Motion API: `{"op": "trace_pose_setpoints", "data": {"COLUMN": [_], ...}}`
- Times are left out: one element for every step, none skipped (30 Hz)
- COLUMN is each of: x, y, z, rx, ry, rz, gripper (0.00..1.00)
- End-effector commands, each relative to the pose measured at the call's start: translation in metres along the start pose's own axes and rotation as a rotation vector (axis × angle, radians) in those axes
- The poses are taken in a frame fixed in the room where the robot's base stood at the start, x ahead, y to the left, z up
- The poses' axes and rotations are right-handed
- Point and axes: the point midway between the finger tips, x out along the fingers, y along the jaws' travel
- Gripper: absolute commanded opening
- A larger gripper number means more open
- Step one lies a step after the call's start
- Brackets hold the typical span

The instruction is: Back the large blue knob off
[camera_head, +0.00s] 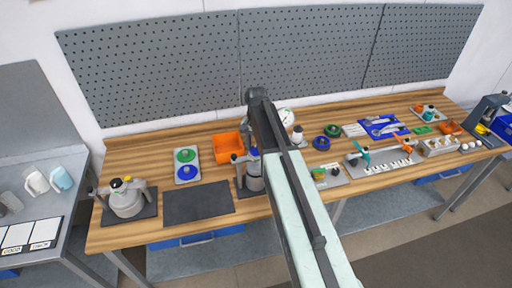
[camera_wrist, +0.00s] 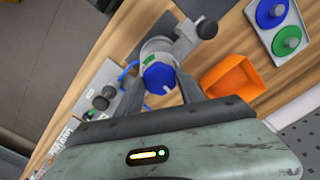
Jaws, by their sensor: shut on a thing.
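The large blue knob (camera_wrist: 158,77) sits on top of a grey drum agitator, seen from above in the wrist view. My gripper (camera_wrist: 163,88) has one finger on each side of the knob and is shut on it. In the head view the grey drum (camera_head: 254,184) stands on a dark mat near the table's middle. There my arm covers much of it, and only a bit of blue (camera_head: 253,152) shows at its top. The agitator's side clamp with a black knob (camera_wrist: 207,28) sticks out beside the blue knob in the wrist view.
An orange bin (camera_head: 228,147) stands close behind the drum. A grey tray (camera_head: 187,179) with green and blue knobs lies to its left, with a bare dark mat (camera_head: 200,203) in front. A pegboard (camera_head: 170,70) backs the table.

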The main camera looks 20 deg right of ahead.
Motion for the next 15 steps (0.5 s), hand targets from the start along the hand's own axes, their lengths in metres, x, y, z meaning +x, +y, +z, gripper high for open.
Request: {"op": "trace_pose_setpoints", "data": {"x": [0.0, 0.0, 0.0, 0.0001, 0.0001, 0.0001, 0.0001, 0.0001, 0.0001, 0.0001, 0.0001, 0.0001, 0.0002, 0.0002, 0.0002], "y": [-0.0003, -0.0003, -0.0003, -0.0004, -0.0004, -0.0004, -0.0005, -0.0005, -0.0005, -0.0005, -0.0005, -0.0005, -0.0005, -0.0005, -0.0006], "z": [0.0, 0.0, 0.0, 0.0001, 0.0, 0.0, 0.0, 0.0, 0.0001, 0.0001, 0.0001, 0.0001, 0.0001, 0.0002, 0.0002], "rx": [-0.024, -0.044, -0.07, -0.092, -0.116, -0.149, -0.176, -0.203, -0.24, -0.269, -0.298, -0.336, -0.365, -0.393, -0.431], "ry": [0.0, 0.0, 0.0, 0.0, 0.0, 0.0, 0.0, 0.0, 0.0, 0.0, 0.0, 0.0, 0.0, 0.0, 0.0], "rz": [-0.001, -0.001, -0.001, -0.001, -0.001, -0.001, -0.001, -0.001, -0.001, -0.001, -0.001, -0.001, -0.001, -0.001, -0.001], "gripper": [0.04, 0.04, 0.04, 0.04, 0.04, 0.04, 0.04, 0.04, 0.04, 0.04, 0.04, 0.04, 0.04, 0.04, 0.04]}}
